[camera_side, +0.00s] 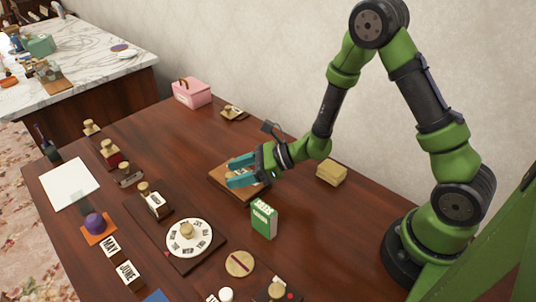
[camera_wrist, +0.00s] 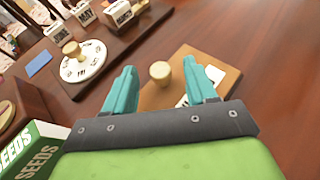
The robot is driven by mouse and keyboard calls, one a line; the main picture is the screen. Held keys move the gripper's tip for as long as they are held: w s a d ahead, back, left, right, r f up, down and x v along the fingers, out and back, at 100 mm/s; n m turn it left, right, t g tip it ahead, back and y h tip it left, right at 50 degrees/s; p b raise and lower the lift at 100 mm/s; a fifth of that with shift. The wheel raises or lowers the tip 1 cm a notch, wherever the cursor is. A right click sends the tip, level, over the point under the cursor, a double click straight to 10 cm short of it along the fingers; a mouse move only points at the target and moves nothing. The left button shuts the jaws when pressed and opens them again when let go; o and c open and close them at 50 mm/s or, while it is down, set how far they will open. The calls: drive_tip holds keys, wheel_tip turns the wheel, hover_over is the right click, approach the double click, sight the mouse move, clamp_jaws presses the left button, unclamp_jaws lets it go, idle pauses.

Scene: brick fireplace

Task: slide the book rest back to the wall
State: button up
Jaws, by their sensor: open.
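A flat brown wooden board, which looks like the book rest (camera_side: 219,175), lies on the table below my gripper in the side view. In the wrist view the board (camera_wrist: 226,85) carries a round pale knob (camera_wrist: 160,72) and a white printed card, partly covered by a finger. My gripper (camera_side: 240,171) is open, with its two teal fingers pointing at the board. In the wrist view the knob shows between the fingertips (camera_wrist: 160,74); I cannot tell whether either finger touches it.
A green seeds box (camera_side: 264,219) stands close in front of my gripper. A yellow block (camera_side: 331,173) lies to the right. A pink box (camera_side: 192,93) and a small knobbed piece (camera_side: 233,113) stand near the wall (camera_side: 240,50). A round white dial (camera_side: 188,237) lies in front.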

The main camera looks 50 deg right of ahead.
drive_tip(key=shift+w+a+f, duration=0.1)
drive_tip(key=shift+w+a, duration=0.1)
drive_tip(key=shift+a, duration=0.05)
clamp_jaws()
idle(0.3)
